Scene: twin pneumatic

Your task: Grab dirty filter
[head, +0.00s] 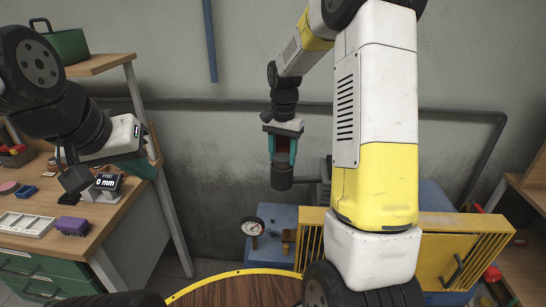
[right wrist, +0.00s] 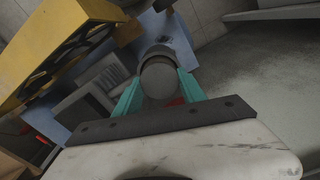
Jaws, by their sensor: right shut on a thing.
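The dirty filter is a dark grey cylinder (head: 282,178) hanging upright below my right gripper (head: 283,158). The right gripper points down, with its teal fingers shut on the filter's two sides. It is held in the air above the blue machine (head: 275,220). In the right wrist view the filter's rounded grey end (right wrist: 160,78) shows between the teal fingers (right wrist: 160,92). My left gripper (head: 108,176) is open and empty above the workbench at the left.
A pressure gauge (head: 252,227) and brass fittings (head: 287,240) stand on the blue machine. A yellow slatted panel (head: 450,250) is at the right. The wooden workbench (head: 130,210) carries a 0 mm display device (head: 106,186), a white tray (head: 27,224) and a purple brush (head: 73,226). A round wooden top (head: 235,291) is in front.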

